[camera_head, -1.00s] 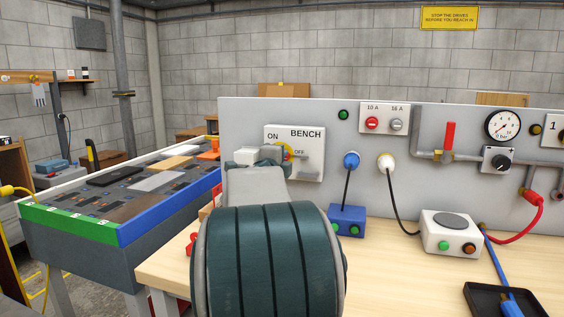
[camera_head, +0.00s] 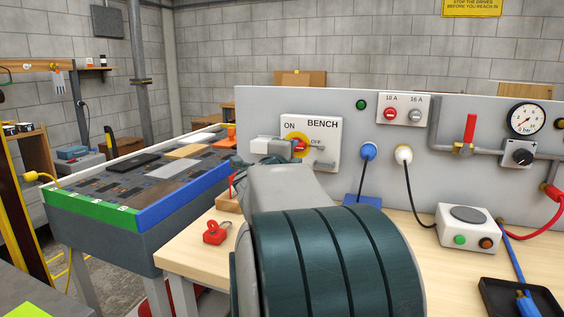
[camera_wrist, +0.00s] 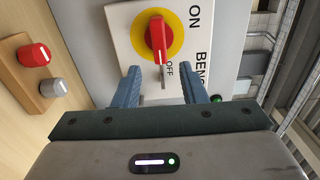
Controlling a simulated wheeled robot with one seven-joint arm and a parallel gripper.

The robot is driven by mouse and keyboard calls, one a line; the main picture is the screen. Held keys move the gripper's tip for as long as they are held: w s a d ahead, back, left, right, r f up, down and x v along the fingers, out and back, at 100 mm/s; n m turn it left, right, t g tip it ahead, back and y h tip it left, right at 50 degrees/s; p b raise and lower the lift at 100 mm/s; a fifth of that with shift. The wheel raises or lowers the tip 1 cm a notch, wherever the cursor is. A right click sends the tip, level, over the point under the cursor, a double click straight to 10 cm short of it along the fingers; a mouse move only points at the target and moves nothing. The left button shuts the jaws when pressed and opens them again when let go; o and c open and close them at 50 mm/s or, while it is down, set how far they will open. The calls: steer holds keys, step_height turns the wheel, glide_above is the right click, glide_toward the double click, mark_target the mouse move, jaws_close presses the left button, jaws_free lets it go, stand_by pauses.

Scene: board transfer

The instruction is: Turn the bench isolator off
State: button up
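The bench isolator (camera_head: 325,128) is a pale plate marked BENCH, ON and OFF on the upright grey panel. In the wrist view its red handle (camera_wrist: 158,38) sits on a yellow disc (camera_wrist: 176,42). The handle's white mark points towards the OFF label. A small metal tab (camera_wrist: 163,79) shows beside OFF. My gripper (camera_wrist: 161,76) is open and empty. Its blue-grey fingers stand apart, just short of the handle's marked end. In the head view my arm hides part of the plate's left side. A red padlock (camera_head: 215,232) lies on the bench.
Red and grey knobs marked 10 A and 16 A (camera_head: 403,109) are right of the isolator. Blue (camera_head: 368,151) and white (camera_head: 404,154) plugs with cables are below them. A board-filled tray (camera_head: 150,215) stands at left. A black tray (camera_head: 515,297) lies at front right.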

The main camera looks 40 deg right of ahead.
steer(key=p+v, duration=0.1)
steer(key=v, duration=0.7)
steer(key=shift+a, duration=0.3)
steer(key=shift+s, duration=0.1)
steer(key=w+a+r+n+t+y+p, duration=0.1)
steer(key=w+a+n+t+y+p, duration=0.2)
steer(key=a+n+y+p, duration=0.55)
steer(key=w+a+r+n+t+y+p, duration=0.25)
steer(key=a+n+y+p, duration=0.2)
steer(key=a+n, duration=0.7)
steer(key=s+a+f+n+g+y+p, duration=0.35)
steer(key=s+a+n+g+p, duration=0.3)
steer(key=a, duration=0.25)
steer(key=s+f+n+g+p, duration=0.1)
steer(key=s+n+g+p, duration=0.3)
steer(key=s, duration=0.7)
steer(key=shift+s+a+f, duration=0.25)
steer(key=shift+s+a, duration=0.05)
steer(key=shift+a, duration=0.1)
steer(key=shift+h, duration=0.25)
